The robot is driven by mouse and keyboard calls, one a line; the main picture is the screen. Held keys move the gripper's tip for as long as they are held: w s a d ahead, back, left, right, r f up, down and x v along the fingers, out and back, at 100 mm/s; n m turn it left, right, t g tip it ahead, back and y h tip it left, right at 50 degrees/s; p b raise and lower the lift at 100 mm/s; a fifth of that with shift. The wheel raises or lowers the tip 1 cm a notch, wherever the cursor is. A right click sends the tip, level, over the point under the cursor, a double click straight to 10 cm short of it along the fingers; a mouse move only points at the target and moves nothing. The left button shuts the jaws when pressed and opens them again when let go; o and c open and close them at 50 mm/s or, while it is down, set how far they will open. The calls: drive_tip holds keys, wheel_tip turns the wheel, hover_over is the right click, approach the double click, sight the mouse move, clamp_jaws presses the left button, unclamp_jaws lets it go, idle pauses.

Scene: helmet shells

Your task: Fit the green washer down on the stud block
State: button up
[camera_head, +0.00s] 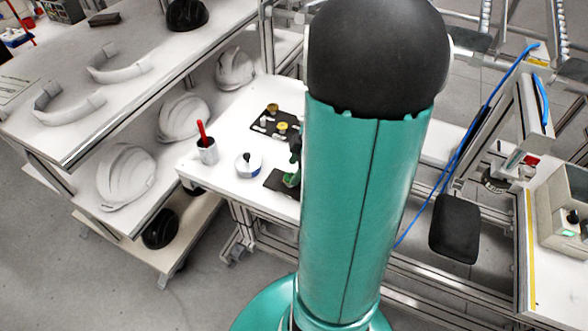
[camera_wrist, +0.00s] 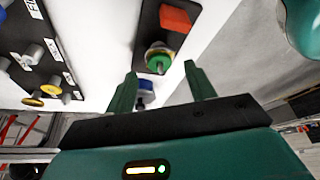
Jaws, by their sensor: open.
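In the wrist view, a green round piece (camera_wrist: 158,62), which looks like the green washer, sits over a yellowish ring on a dark plate (camera_wrist: 146,24). I cannot tell how far down it sits, or which part is the stud block. My gripper (camera_wrist: 161,84) is open, its two green fingers apart with nothing clearly held between them. The green piece shows just beyond the fingertips, between them in the picture. In the head view my arm hides most of this plate (camera_head: 275,182) and most of the gripper.
A red block (camera_wrist: 175,18) sits on the same plate. Another dark board (camera_wrist: 16,40) carries grey pegs and yellow rings. A white and blue round container (camera_head: 248,165) and a cup (camera_head: 207,152) with a red-handled tool stand on the white table (camera_head: 226,122). Helmet shells (camera_head: 126,176) fill the shelf at left.

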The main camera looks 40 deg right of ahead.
drive_tip(key=v, duration=1.2)
drive_tip(key=shift+a, duration=0.1)
drive_tip(key=a+r+m+h, duration=0.1)
drive_tip(key=a+r+m, duration=0.1)
drive_tip(key=a, duration=0.7)
drive_tip(key=a+r+m+t+h, duration=0.1)
drive_tip(key=a+r+m, duration=0.2)
drive_tip(key=a, duration=0.6)
drive_tip(key=a+r+m+t+h, duration=0.1)
drive_tip(key=a+r+m, duration=0.2)
drive_tip(key=a, duration=0.6)
drive_tip(key=shift+s+a+m, duration=0.15)
drive_tip(key=shift+a+m, duration=0.1)
drive_tip(key=shift+m, duration=0.55)
drive_tip(key=shift+r, duration=0.15)
